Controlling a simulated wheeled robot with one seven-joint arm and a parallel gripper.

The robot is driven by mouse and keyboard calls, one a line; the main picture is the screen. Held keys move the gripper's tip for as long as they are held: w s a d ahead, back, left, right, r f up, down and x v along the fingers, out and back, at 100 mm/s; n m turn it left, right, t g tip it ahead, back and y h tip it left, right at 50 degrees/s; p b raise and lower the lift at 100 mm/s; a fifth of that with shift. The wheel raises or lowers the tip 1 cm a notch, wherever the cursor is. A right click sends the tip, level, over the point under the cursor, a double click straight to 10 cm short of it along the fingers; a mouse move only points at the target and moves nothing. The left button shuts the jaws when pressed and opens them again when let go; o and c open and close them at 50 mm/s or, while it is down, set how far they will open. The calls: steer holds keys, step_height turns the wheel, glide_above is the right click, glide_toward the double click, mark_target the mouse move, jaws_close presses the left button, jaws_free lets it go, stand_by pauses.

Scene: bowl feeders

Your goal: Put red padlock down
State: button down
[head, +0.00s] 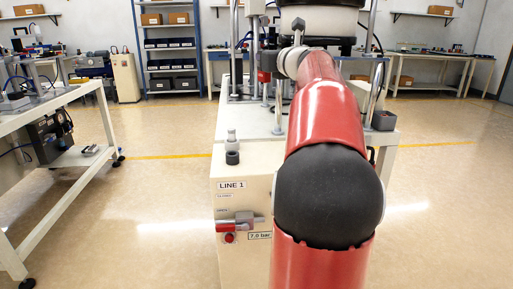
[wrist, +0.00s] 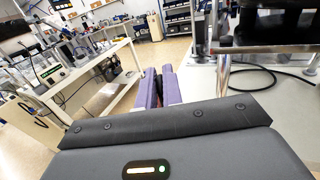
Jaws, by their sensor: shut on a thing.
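My gripper (wrist: 160,74) shows in the wrist view as two purple fingers pointing away from the camera. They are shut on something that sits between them. Only a dark and reddish sliver of it, taken as the red padlock (wrist: 161,96), shows in the gap; its shape is mostly hidden. In the head view my red arm reaches forward over the machine, and the gripper cannot be made out there.
The cream LINE 1 cabinet (head: 227,203) stands ahead, with a red valve (head: 236,227) on its front and a black-based fitting (head: 232,157) on its top ledge. A white workbench (head: 58,100) stands left. Floor between them is clear. A black cable (wrist: 262,70) lies right in the wrist view.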

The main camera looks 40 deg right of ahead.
steer(key=f+b, duration=0.1)
steer(key=f, duration=0.9)
steer(key=f+b, duration=0.1)
steer(key=f, duration=0.9)
steer(key=shift+w+b, duration=0.2)
steer(key=shift+b, duration=0.1)
steer(key=shift+f, duration=0.1)
steer(key=c, duration=1.5)
jaws_free()
steer(key=shift+c, duration=0.2)
